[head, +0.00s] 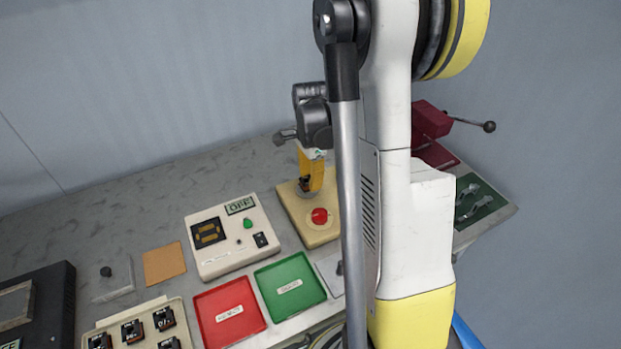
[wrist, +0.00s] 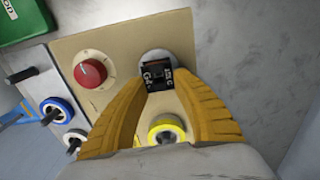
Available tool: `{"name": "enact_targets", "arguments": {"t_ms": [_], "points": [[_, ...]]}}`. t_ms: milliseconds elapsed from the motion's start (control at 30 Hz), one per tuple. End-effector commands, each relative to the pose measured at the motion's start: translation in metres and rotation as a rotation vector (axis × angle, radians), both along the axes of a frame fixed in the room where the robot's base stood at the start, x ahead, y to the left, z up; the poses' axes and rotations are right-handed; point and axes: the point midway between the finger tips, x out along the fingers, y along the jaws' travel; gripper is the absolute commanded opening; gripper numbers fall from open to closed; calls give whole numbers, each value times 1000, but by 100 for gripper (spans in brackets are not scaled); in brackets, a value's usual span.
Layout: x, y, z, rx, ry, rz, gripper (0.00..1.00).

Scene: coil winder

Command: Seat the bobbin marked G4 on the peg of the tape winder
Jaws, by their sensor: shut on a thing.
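My gripper (wrist: 160,92) is shut on a small black bobbin (wrist: 160,78) with white marks that seem to read G4. In the head view, my gripper (head: 307,184) points down over the back of a beige box with a red knob (head: 319,216), which appears to be the tape winder (head: 308,237). In the wrist view, the bobbin is in front of a round grey disc (wrist: 155,56) on the beige top (wrist: 118,47), with the red knob (wrist: 90,73) to its left. The peg is hidden, and I cannot tell whether the bobbin touches the disc.
A white unit with an OFF display (head: 240,206) stands left of the beige box. A red tray (head: 230,312) and a green tray (head: 290,285) lie in front. A rack (head: 110,330) holds several black bobbins. A dark red device (head: 430,125) stands at the right.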

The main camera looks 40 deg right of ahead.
Motion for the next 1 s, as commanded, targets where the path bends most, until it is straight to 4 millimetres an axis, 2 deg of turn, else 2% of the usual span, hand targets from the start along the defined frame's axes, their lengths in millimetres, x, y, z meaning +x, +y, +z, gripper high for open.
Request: {"name": "enact_targets", "arguments": {"t_ms": [133, 167, 200, 500, 633, 767, 1000], "points": [[0, 0, -5, 0, 0, 0, 0], [0, 0, -4, 0, 0, 0, 41], [0, 0, -4, 0, 0, 0, 53], [0, 0, -3, 0, 0, 0, 55], [0, 0, 7, 0, 0, 0, 55], [-1, 0, 31, 0, 0, 0, 55], [0, 0, 85, 0, 0, 0, 55]]}}
